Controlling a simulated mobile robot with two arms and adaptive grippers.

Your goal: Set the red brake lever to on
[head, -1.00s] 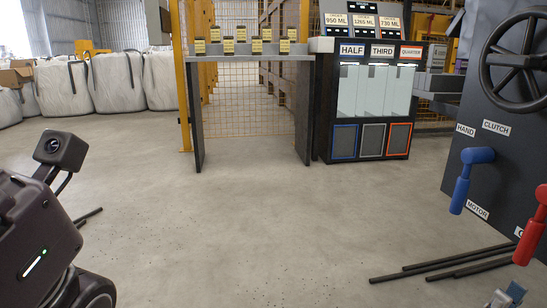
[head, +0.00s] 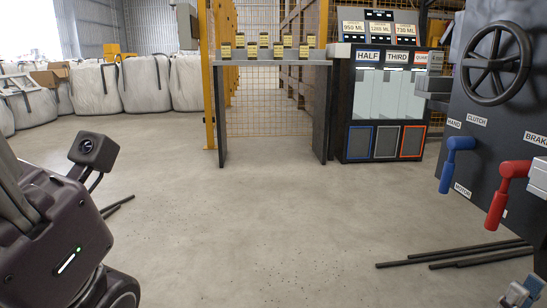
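The red brake lever (head: 500,200) is on the dark machine panel (head: 487,150) at the right of the head view. Its handle hangs down from the pivot, tilted slightly left. A BRAKE label (head: 536,140) sits above it, cut by the picture edge. What looks like my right gripper (head: 517,293) shows as a small grey and bluish part at the bottom right, below and apart from the lever. Most of it is out of the picture, so I cannot tell whether its fingers are open. My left gripper is not in view.
A blue lever (head: 452,165) hangs left of the red one, between HAND and MOTOR labels. A black handwheel (head: 497,65) is above. Dark rods (head: 460,255) lie on the floor below. The concrete floor (head: 240,230) in the middle is clear.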

